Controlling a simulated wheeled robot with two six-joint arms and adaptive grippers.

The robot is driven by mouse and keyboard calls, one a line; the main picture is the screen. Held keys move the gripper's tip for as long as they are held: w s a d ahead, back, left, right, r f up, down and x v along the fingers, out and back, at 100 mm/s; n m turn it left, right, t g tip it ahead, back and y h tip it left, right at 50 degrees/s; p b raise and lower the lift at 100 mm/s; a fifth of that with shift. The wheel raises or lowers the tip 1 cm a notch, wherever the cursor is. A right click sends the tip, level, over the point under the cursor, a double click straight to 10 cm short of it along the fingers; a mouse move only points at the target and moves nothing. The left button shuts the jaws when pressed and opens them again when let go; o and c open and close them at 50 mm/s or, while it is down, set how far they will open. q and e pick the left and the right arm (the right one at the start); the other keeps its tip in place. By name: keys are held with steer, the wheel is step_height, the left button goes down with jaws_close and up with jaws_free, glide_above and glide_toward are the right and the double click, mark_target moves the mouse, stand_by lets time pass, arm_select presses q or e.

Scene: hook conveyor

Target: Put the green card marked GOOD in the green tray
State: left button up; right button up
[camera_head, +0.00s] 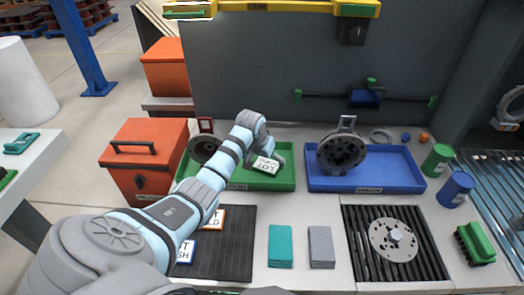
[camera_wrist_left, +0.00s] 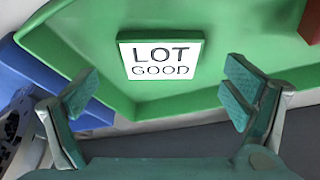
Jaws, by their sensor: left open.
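The card marked LOT GOOD (camera_head: 265,165) has a white face and a green edge. It is inside the green tray (camera_head: 286,181), toward the tray's right side. In the left wrist view the card (camera_wrist_left: 160,58) appears to rest on the inner surface of the green tray (camera_wrist_left: 245,35), with its text readable. My left gripper (camera_wrist_left: 160,95) is open, its two teal-padded fingers wide apart and clear of the card. In the head view the left gripper (camera_head: 270,153) is over the tray beside the card, its fingers partly hidden. My right gripper is out of view.
A metal flanged part (camera_head: 204,149) sits in the green tray's left side; another (camera_head: 342,152) stands in the blue tray (camera_head: 400,180). A black mat (camera_head: 235,245) holds an orange-edged card (camera_head: 212,219) and a blue-edged card (camera_head: 185,252). A red bin (camera_head: 140,165) stands left.

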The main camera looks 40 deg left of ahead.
arm_select(q)
steer(key=a+p+v, duration=0.1)
steer(key=v, duration=0.8)
steer(key=shift+d+p, duration=0.4)
steer(key=shift+d, duration=0.1)
steer(key=shift+s, duration=0.1)
